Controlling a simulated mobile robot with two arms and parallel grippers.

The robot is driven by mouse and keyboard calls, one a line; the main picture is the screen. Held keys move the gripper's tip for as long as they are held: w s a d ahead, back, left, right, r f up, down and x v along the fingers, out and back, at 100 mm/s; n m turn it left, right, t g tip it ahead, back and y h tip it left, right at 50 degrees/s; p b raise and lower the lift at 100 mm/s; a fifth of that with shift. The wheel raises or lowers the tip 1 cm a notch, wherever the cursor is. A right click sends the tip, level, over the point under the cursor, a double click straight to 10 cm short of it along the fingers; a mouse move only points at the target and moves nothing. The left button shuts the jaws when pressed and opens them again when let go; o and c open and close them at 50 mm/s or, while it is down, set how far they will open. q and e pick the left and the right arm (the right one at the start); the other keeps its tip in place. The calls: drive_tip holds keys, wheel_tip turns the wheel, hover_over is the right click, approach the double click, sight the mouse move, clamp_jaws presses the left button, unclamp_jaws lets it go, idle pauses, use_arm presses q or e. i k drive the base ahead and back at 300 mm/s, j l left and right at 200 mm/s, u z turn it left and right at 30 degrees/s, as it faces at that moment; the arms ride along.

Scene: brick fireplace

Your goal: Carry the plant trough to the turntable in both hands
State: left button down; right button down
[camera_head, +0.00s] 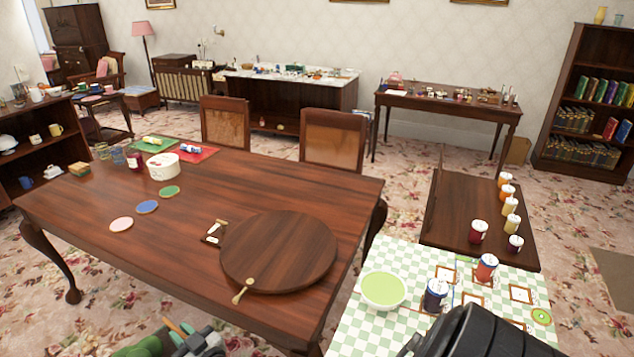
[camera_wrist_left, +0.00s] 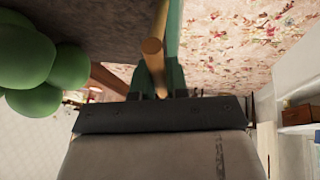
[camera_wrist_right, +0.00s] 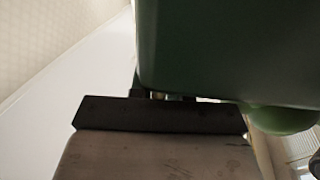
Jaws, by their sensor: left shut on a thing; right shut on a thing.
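The plant trough shows only in part at the bottom edge of the head view, as rounded green plants (camera_head: 145,347); its body is cut off there. My right gripper (camera_head: 199,343) is beside the plants, low in that view. In the right wrist view the trough's dark green wall (camera_wrist_right: 230,50) is close against my jaws, which are shut on it. In the left wrist view my left gripper (camera_wrist_left: 155,95) is shut at the trough, with plants and a wooden stick (camera_wrist_left: 152,50) close by. The turntable (camera_head: 278,250) is a round dark wooden disc on the table, bare on top.
The wooden table (camera_head: 110,195) carries coasters, a white tub (camera_head: 163,166) and a small framed card (camera_head: 214,232). To the right, a checked cloth (camera_head: 370,335) holds a green bowl (camera_head: 384,290) and jars.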

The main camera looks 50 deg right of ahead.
sight(287, 260)
drive_tip(key=z, duration=1)
drive_tip(key=i+l+z, duration=0.15)
drive_tip(key=i+l, duration=0.2)
drive_tip(key=i, duration=0.2)
drive_tip(key=i+l, duration=0.2)
drive_tip(key=i, duration=0.2)
